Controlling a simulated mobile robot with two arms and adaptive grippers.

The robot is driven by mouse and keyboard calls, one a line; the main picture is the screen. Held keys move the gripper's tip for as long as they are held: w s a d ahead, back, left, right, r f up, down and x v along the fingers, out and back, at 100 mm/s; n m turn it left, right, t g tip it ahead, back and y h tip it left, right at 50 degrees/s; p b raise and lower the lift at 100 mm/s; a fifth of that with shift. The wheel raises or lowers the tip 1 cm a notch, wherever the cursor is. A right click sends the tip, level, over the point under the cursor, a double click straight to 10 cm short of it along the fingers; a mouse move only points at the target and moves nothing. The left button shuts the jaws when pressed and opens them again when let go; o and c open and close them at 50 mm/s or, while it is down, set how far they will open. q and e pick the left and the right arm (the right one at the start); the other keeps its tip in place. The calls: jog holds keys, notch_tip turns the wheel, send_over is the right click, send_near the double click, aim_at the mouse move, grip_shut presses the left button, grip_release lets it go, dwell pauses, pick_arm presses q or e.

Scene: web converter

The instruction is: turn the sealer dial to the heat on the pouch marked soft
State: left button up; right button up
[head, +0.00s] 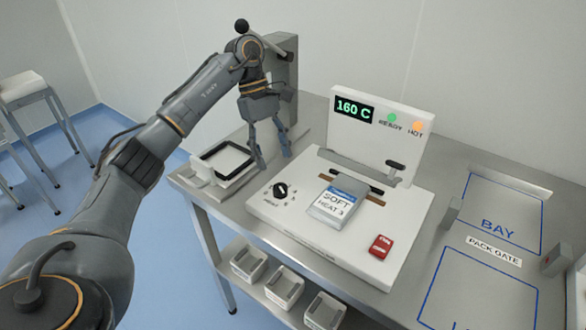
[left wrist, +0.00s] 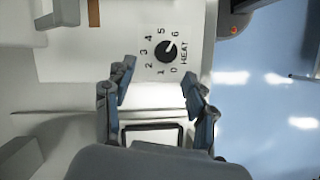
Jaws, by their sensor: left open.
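The sealer (head: 300,220) is a pale machine on the steel bench. Its black heat dial (head: 280,190) is at the front left of its top; it also shows in the left wrist view (left wrist: 166,51), ringed by numbers 0 to 6. The dial's white mark seems to point near 6. The pouch (head: 338,207) lies on the sealer, marked "SOFT HEAT 3". My left gripper (head: 272,160) is open and empty, fingers down, above and behind the dial. In the left wrist view its fingertips (left wrist: 156,80) show below the dial, apart from it. My right gripper is out of view.
A black-rimmed tray (head: 222,165) stands left of the sealer. Several bins (head: 285,286) sit below. Blue-outlined bays (head: 500,212) lie right.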

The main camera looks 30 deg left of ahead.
aim_at(280, 186)
pick_arm(q)
jog(key=shift+s+d+f, duration=0.1)
jog(key=shift+s+f, duration=0.1)
jog(key=shift+s, duration=0.15)
jog(key=x, duration=0.3)
jog(key=shift+s+d+f, duration=0.15)
jog(key=shift+s, duration=0.25)
jog(key=shift+p+x, duration=0.35)
jog(key=shift+x, duration=0.8)
jog(key=shift+w+d+f, duration=0.1)
jog(key=shift+f, duration=0.25)
jog(key=c, duration=1.1)
jog(key=shift+c, duration=0.3)
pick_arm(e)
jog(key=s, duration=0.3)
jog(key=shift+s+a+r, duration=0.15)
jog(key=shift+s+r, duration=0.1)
